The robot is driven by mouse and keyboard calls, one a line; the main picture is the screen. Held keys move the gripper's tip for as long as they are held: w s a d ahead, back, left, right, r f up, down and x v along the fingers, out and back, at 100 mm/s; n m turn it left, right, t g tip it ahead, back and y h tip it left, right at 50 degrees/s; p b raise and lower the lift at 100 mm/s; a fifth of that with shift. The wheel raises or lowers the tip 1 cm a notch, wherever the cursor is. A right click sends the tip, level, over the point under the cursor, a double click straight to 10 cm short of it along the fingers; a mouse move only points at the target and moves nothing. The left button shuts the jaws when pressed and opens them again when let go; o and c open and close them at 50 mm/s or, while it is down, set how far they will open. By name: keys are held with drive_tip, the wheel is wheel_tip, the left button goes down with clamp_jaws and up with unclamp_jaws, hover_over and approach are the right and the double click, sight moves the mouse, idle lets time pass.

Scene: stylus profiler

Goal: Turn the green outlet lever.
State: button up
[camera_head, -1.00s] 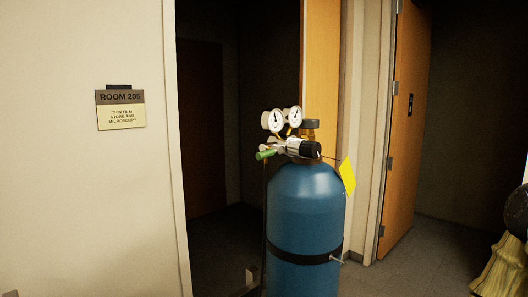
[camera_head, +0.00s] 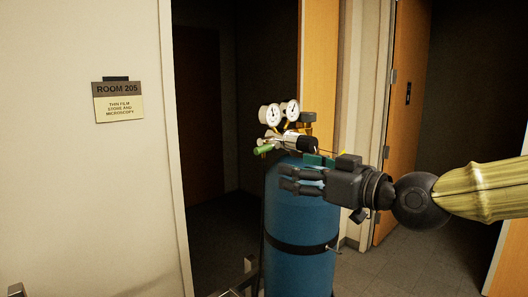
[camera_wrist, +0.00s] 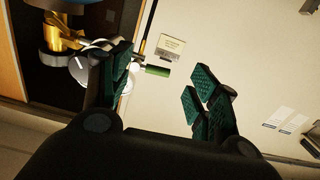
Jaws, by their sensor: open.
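The green outlet lever (camera_head: 263,150) sticks out to the left from the regulator on top of the blue gas cylinder (camera_head: 297,218). Two round gauges (camera_head: 280,113) stand above it. My gripper (camera_head: 285,179) is in front of the cylinder's upper part, a little below and to the right of the lever, with its fingers pointing left. In the wrist view, my gripper (camera_wrist: 160,92) is open with its green-padded fingers apart. The lever (camera_wrist: 157,71) shows between and beyond the fingers there, near the left finger. I see no contact with it.
A wall with a Room 205 sign (camera_head: 119,101) is at the left. A dark open doorway (camera_head: 215,130) lies behind the cylinder. A wooden door (camera_head: 405,110) stands at the right. The floor to the right looks free.

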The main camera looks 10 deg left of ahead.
sight(266, 150)
drive_tip(key=shift+n, duration=0.3)
drive_tip(key=w+a+r+p, duration=0.1)
drive_tip(key=a, duration=0.2)
drive_tip(key=w+a+r+p, duration=0.1)
drive_tip(key=w+a+p, duration=0.1)
drive_tip(key=a, duration=0.1)
drive_tip(key=w+a+r+p, duration=0.1)
drive_tip(key=w+a+p, duration=0.1)
drive_tip(key=a, duration=0.1)
drive_tip(key=shift+w, duration=0.1)
drive_tip(key=shift+c, duration=0.4)
drive_tip(key=shift+f, duration=0.1)
drive_tip(key=c, duration=1)
